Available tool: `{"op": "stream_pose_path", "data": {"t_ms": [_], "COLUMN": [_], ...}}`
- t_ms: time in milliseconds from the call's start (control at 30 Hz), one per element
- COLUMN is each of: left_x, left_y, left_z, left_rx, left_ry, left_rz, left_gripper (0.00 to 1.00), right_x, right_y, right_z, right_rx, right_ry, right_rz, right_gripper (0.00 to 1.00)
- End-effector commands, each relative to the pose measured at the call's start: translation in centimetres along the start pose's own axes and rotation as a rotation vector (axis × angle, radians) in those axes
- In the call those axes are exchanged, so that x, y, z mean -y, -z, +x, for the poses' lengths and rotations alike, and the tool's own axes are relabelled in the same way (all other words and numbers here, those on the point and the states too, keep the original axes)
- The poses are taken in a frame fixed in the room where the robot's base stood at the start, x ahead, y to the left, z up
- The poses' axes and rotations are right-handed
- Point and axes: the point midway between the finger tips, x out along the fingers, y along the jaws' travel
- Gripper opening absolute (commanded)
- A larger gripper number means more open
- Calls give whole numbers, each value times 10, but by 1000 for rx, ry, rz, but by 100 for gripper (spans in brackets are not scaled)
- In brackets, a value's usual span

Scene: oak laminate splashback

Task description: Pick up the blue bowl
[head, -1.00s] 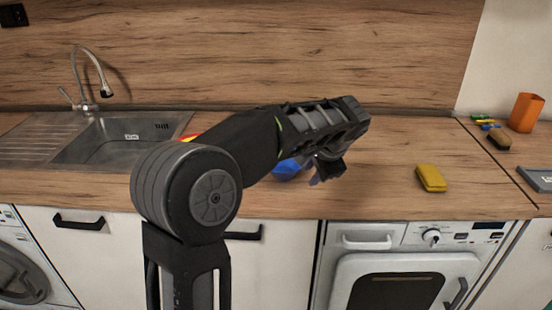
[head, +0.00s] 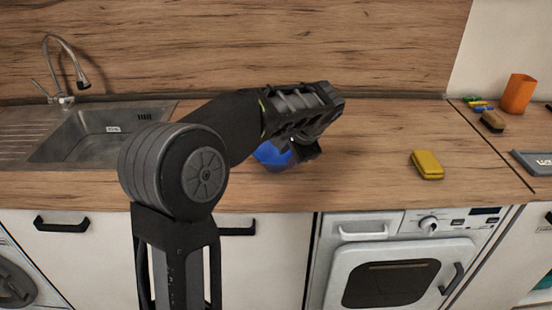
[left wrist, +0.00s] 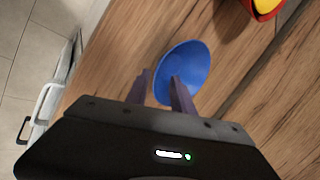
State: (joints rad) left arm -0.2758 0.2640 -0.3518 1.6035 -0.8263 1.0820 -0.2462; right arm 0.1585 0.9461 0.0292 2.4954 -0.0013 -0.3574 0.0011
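The blue bowl (head: 271,156) stands on the wooden counter, partly hidden behind my left arm in the head view. In the left wrist view the bowl (left wrist: 188,62) lies just ahead of the fingers, its round inside facing the camera. My left gripper (head: 303,153) is over the counter beside the bowl. My right gripper is not in view.
A red and yellow object (left wrist: 264,8) is near the bowl in the left wrist view. The sink (head: 95,135) is at left. A yellow sponge (head: 427,164), a brush (head: 492,121) and an orange cup (head: 518,94) are at right. Counter between bowl and sponge is clear.

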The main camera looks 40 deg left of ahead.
Motion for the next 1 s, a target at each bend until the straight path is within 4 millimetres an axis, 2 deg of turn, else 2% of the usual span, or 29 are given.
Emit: {"op": "stream_pose_path", "data": {"t_ms": [267, 600, 1000], "left_x": [0, -3, -4], "left_y": [0, 0, 0], "left_z": [6, 50, 52], "left_rx": [1, 1, -1], "left_ry": [0, 0, 0], "left_rz": [0, 1, 0], "left_gripper": [29, 29, 29], "right_x": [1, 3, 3], "right_y": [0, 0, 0], "right_z": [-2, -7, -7], "right_rx": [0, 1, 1], "right_ry": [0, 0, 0], "right_rz": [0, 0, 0], "right_gripper": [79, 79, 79]}}
